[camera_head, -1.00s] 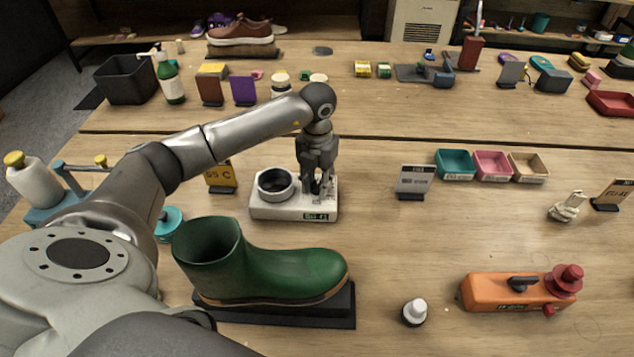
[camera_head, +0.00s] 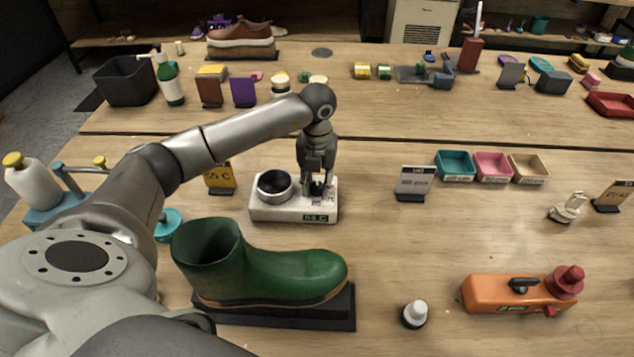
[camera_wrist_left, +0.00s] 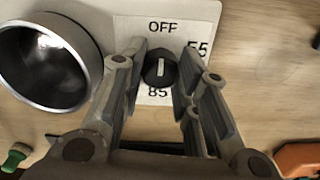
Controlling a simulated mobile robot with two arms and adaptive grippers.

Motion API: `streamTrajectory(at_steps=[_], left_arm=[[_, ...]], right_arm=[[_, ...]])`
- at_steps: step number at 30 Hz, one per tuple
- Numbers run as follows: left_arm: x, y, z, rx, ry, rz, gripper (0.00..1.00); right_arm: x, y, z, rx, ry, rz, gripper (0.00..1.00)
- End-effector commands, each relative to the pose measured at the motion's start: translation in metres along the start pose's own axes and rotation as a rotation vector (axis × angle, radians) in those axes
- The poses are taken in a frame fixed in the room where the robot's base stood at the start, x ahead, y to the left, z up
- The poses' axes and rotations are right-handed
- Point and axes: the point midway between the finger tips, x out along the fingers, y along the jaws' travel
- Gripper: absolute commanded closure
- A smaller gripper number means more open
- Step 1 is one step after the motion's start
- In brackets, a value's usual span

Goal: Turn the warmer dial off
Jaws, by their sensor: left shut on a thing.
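The warmer (camera_head: 262,209) is a small white box with a dark round cup (camera_head: 274,186) on its left and a green-lit display (camera_head: 317,218) in front. Its black dial (camera_wrist_left: 159,68) has a white line that runs up and down in the left wrist view, between the OFF label (camera_wrist_left: 162,27) above and 85 below. 55 is to the right. I cannot tell which end of the line is the pointer. My left gripper (camera_head: 318,190) points down over the warmer's right side, shut on the dial with a finger on each side. My right gripper is not in view.
A green boot (camera_head: 270,270) on a black stand is in front of the warmer. A yellow sign (camera_head: 219,179) stands at its left, a grey sign (camera_head: 413,183) to its right. An orange tool (camera_head: 505,293) lies at the front right.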

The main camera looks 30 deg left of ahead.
Motion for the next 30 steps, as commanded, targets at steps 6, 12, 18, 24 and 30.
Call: streamTrajectory(at_steps=[6,12,18,24,30], left_arm=[[-0.001,0.0,0.001,-0.001,-0.002,-0.001,0.49],[0.0,0.0,0.0,0.0,-0.001,0.0,0.49],[-0.008,0.0,0.001,0.0,-0.002,-0.001,0.49],[-0.043,-0.001,0.002,0.0,-0.006,-0.002,0.49],[-0.086,-0.001,0.001,0.001,-0.006,-0.003,0.49]], right_arm=[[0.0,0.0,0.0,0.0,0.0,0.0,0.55],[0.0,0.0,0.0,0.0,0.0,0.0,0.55],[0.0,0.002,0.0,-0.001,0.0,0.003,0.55],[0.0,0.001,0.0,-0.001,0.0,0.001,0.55],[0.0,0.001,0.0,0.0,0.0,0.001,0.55]])
